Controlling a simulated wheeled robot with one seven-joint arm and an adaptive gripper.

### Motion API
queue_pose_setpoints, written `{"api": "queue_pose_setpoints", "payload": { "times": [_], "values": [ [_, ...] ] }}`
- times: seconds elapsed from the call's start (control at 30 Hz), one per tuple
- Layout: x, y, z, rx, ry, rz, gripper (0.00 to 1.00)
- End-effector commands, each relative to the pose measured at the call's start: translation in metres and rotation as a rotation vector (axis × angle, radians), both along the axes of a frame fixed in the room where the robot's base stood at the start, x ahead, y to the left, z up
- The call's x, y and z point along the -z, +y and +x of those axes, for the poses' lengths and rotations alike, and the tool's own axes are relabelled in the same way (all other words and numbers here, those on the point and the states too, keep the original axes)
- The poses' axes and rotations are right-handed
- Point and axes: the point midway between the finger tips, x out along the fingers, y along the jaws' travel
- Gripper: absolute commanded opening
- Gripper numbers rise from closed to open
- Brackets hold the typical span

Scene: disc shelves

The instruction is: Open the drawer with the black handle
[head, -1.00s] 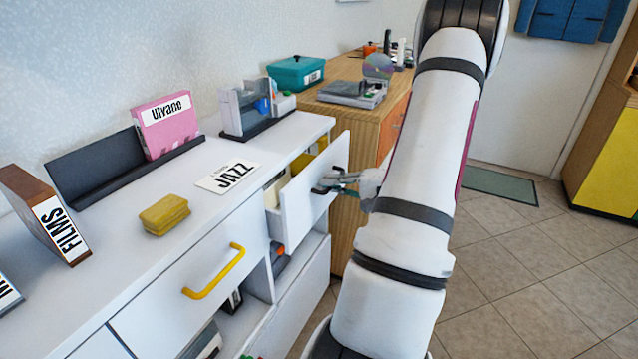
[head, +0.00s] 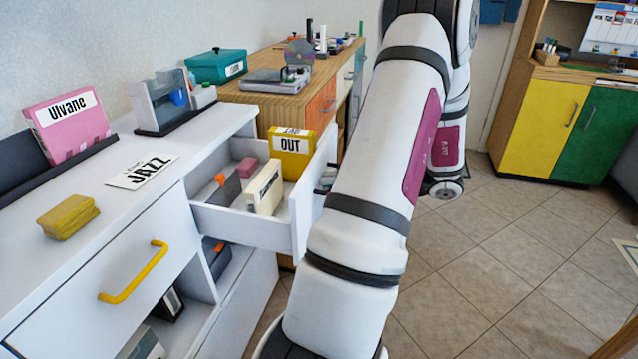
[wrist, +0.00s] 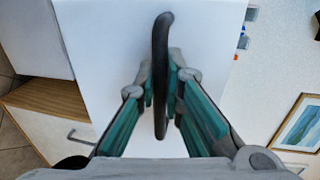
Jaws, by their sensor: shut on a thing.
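The white drawer (head: 248,226) stands pulled out from the white cabinet in the head view, with its inside in sight. Its white front (wrist: 110,40) fills the middle of the wrist view. The black handle (wrist: 161,60) is on that front, and in the head view it is mostly hidden behind my arm. My gripper (wrist: 161,85) has its fingers on both sides of the handle and is shut on it. In the head view my arm hides most of the gripper.
The drawer holds a yellow box marked OUT (head: 290,155), a cream box (head: 265,188) and smaller items. A drawer with a yellow handle (head: 135,275) is nearer, closed. A wooden cabinet (head: 290,105) stands behind the open drawer. Tiled floor (head: 500,250) at right is clear.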

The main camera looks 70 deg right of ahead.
Motion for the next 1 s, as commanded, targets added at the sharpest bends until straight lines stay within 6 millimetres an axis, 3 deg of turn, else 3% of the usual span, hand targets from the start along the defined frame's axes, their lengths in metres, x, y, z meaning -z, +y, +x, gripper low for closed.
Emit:
{"api": "queue_pose_setpoints", "payload": {
  "times": [0.33, 0.87, 0.9, 0.93, 1.0],
  "values": [
    [0.002, -0.003, -0.029, 0.003, 0.004, 0.000, 0.00],
    [0.001, -0.003, -0.034, 0.002, 0.003, 0.000, 0.00],
    [0.001, -0.003, -0.034, 0.003, 0.003, 0.000, 0.13],
    [0.001, -0.003, -0.034, 0.002, 0.003, 0.000, 0.18],
    [0.001, -0.003, -0.034, 0.002, 0.003, 0.000, 0.18]
  ]
}}
